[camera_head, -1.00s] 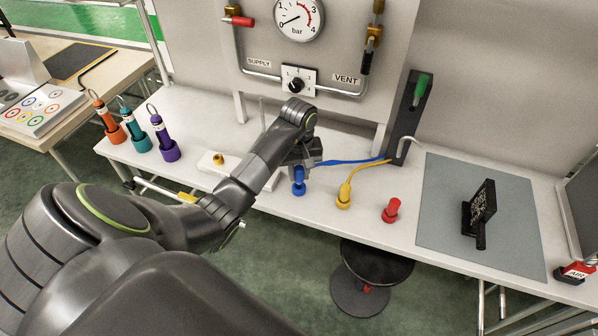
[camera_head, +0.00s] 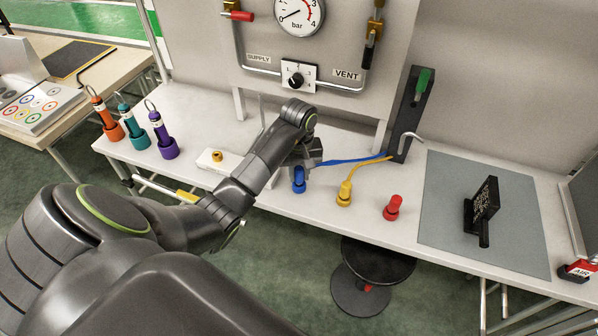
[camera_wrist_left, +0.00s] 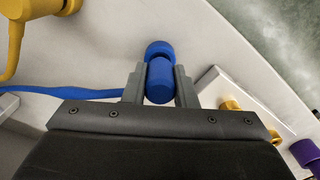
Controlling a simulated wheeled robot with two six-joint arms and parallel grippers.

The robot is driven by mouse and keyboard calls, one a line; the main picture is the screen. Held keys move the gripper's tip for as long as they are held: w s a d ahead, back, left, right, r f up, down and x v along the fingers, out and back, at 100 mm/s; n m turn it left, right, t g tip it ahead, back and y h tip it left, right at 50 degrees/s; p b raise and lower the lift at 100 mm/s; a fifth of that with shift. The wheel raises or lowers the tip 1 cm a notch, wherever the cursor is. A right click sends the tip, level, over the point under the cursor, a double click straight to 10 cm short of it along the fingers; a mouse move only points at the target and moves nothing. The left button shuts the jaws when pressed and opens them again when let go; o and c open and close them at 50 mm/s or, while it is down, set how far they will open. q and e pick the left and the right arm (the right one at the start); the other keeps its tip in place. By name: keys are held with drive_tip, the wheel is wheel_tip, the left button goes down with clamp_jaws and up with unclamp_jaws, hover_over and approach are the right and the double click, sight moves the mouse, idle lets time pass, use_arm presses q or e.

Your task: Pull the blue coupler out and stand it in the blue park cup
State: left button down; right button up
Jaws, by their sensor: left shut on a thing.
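My left gripper (camera_head: 302,162) is shut on the blue coupler (camera_wrist_left: 160,82), which shows between its two fingers in the left wrist view. A blue hose (camera_head: 350,161) runs from beside the gripper to the dark post at the right. The blue park cup (camera_head: 299,187) stands on the bench just below the gripper, and its round rim shows past the coupler in the wrist view (camera_wrist_left: 158,48). The coupler is lined up with the cup and appears to be at or in its mouth; how deep it sits is hidden. My right gripper is not in view.
A yellow coupler (camera_head: 345,190) and a red piece (camera_head: 393,206) stand to the right. A white block with a brass fitting (camera_head: 217,157) is to the left, then purple (camera_head: 161,133), teal and orange tools in cups. A grey mat (camera_head: 440,215) lies at the right.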

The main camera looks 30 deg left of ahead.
use_arm(q)
drive_tip(key=shift+f, duration=0.25)
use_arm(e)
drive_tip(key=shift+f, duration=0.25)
use_arm(q)
drive_tip(key=c, duration=1.1)
unclamp_jaws()
drive_tip(key=shift+r+p, duration=1.65)
drive_tip(key=shift+r, duration=1.45)
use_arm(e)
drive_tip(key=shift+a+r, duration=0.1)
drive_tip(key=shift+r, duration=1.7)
